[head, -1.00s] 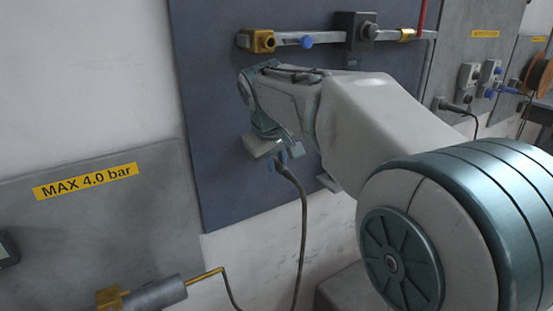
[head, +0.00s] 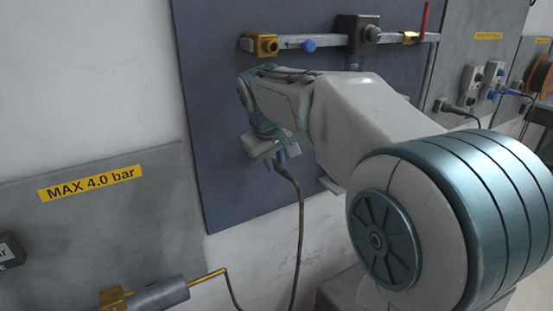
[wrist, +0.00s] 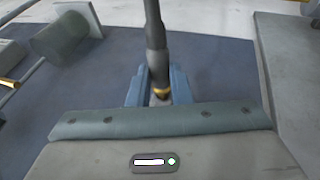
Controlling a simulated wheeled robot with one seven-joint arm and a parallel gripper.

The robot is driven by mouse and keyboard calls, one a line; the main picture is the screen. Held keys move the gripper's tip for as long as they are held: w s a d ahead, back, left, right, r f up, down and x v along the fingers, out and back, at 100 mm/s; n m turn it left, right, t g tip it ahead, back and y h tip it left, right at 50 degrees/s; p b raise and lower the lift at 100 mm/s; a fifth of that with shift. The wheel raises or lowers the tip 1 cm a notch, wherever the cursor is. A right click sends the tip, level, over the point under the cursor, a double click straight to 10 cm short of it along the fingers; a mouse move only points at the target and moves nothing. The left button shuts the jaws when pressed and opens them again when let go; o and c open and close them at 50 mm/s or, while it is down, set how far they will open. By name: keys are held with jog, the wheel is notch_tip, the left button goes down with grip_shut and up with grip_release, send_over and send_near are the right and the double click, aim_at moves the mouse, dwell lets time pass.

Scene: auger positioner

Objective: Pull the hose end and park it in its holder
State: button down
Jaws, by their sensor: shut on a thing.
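My gripper (head: 284,158) is in front of the dark blue wall panel, below the metal rail. It is shut on the hose end (wrist: 158,75), a dark sleeve with a brass-coloured ring that shows between my fingers in the wrist view. The dark hose (head: 300,225) hangs down from my gripper in the head view. The tip of the hose end is hidden by my gripper. I cannot tell which fitting is the hose's holder.
The metal rail (head: 330,41) carries brass-coloured end blocks, a blue knob (head: 309,45) and a dark block (head: 357,33). A grey cylinder (head: 160,296) with a brass pipe is at lower left. Sockets with plugs (head: 482,80) are at right. The blue panel (head: 220,130) is bare left of my gripper.

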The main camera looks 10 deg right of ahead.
jog(key=shift+w+a, duration=0.15)
jog(key=shift+w, duration=0.35)
jog(key=shift+w+p, duration=0.15)
jog(key=shift+p, duration=0.15)
jog(key=c, duration=1.2)
grip_release()
jog(key=shift+c, duration=0.2)
jog(key=p+v, duration=0.1)
jog(key=v, duration=1.3)
jog(key=s+d+f+m+g+y+p, duration=0.1)
jog(key=s+d+f+m, duration=0.1)
jog(key=s+f, duration=0.8)
jog(key=s+d+f+m+y+p, duration=0.1)
jog(key=s+d+f+m, duration=0.1)
jog(key=s+f, duration=0.8)
notch_tip(320, 180, down, 3)
jog(key=shift+d+r+g, duration=0.1)
jog(key=shift+d+g, duration=0.15)
jog(key=shift+g, duration=0.15)
